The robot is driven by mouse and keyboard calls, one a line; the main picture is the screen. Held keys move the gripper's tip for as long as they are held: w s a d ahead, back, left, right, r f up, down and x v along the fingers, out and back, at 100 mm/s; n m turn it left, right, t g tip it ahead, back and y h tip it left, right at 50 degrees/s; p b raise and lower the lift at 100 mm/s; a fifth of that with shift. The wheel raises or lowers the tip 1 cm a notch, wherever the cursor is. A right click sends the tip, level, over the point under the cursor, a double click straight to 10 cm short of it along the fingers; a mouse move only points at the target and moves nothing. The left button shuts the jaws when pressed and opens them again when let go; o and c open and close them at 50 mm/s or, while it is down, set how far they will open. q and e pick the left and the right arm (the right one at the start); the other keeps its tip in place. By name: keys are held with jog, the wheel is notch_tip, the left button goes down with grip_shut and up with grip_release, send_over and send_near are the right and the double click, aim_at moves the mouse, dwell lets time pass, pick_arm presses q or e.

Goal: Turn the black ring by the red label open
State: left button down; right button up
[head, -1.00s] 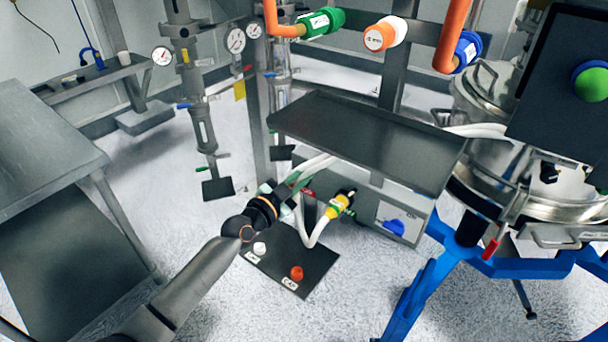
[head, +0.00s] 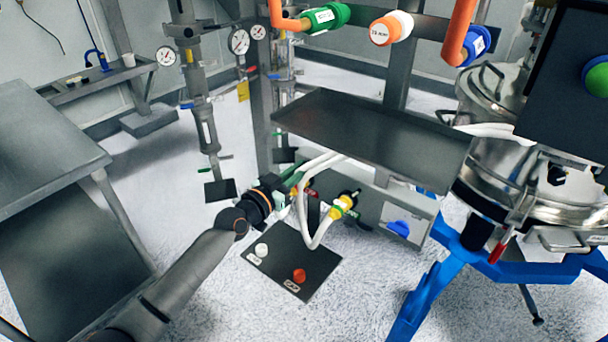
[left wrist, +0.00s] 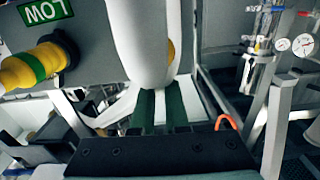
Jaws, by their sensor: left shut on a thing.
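My left gripper (head: 288,188) reaches to the front of the grey box under the dark tray. The red label (head: 310,194) shows as a small patch beside its tips. In the left wrist view the green fingers (left wrist: 161,105) are close together and run up behind a white hose (left wrist: 140,40). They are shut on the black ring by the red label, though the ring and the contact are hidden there. A little yellow shows behind the hose. Another black ring (head: 349,196), with a yellow fitting, sits to the right. My right gripper is not in view.
White hoses (head: 305,225) loop in front of the box, close to my left gripper. A black floor plate (head: 318,262) with a white and a red knob lies below. A dark tray (head: 375,135) overhangs the box. A blue-framed steel vessel stands at right.

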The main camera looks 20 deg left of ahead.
pick_arm(q)
jog(key=n, duration=0.1)
jog(key=a+n+b, duration=0.1)
jog(key=shift+w+f+n, duration=0.2)
jog(key=shift+n, duration=0.2)
jog(key=shift+w+a+f+n+b, duration=0.1)
jog(key=shift+a+n+b, duration=0.3)
jog(key=shift+n, duration=0.55)
jog(key=shift+w+a+f+n+b, duration=0.1)
jog(key=shift+a+n+b, duration=0.2)
jog(key=shift+n, duration=0.65)
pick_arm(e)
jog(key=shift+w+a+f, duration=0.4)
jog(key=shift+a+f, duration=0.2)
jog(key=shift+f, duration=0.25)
pick_arm(q)
jog(key=c, duration=0.9)
grip_release()
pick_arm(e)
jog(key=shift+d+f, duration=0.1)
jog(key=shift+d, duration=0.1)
